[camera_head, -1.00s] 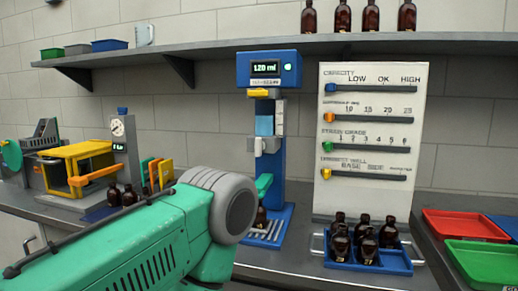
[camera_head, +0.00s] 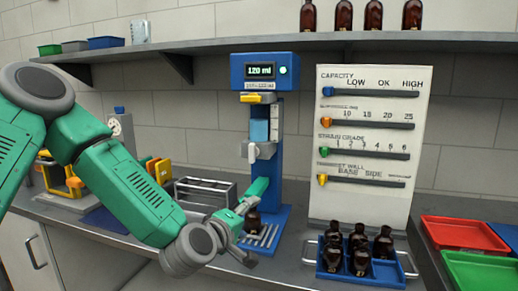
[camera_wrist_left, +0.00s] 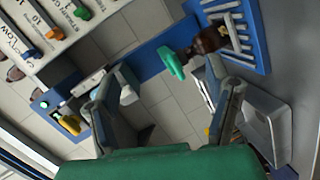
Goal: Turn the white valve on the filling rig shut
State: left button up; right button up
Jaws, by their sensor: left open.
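The filling rig (camera_head: 284,150) is a blue column with a lit display reading 120 ml and a yellow lever (camera_head: 258,98). The white valve (camera_head: 262,151) sits partway down its front. In the wrist view a white part (camera_wrist_left: 128,94), seemingly this valve, shows beside the left-hand finger. A green part (camera_head: 259,187) of the rig is below the valve and shows between the fingers in the wrist view (camera_wrist_left: 171,62). My left gripper (camera_head: 246,232) is open and empty, low in front of the rig. An amber bottle (camera_head: 253,221) stands at the rig's base, partly hidden by the gripper.
A blue tray (camera_head: 385,270) with several amber bottles stands right of the rig, before a white slider panel (camera_head: 366,150). Red (camera_head: 462,233) and green (camera_head: 482,270) trays are at far right. A grey wire rack (camera_head: 205,193) stands left of the rig.

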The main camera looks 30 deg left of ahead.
aim_at(250, 155)
pick_arm(q)
jog(key=w+a+r+n+t+y, duration=0.25)
jog(key=a+r+n, duration=0.3)
jog(key=r, duration=0.55)
jog(key=shift+m+g+y, duration=0.25)
jog(key=shift+m, duration=0.1)
jog(key=p+x, duration=0.2)
jog(key=x, duration=1.1)
jog(key=shift+w+d+f, duration=0.1)
jog(key=shift+w, duration=0.15)
jog(key=c, duration=1.2)
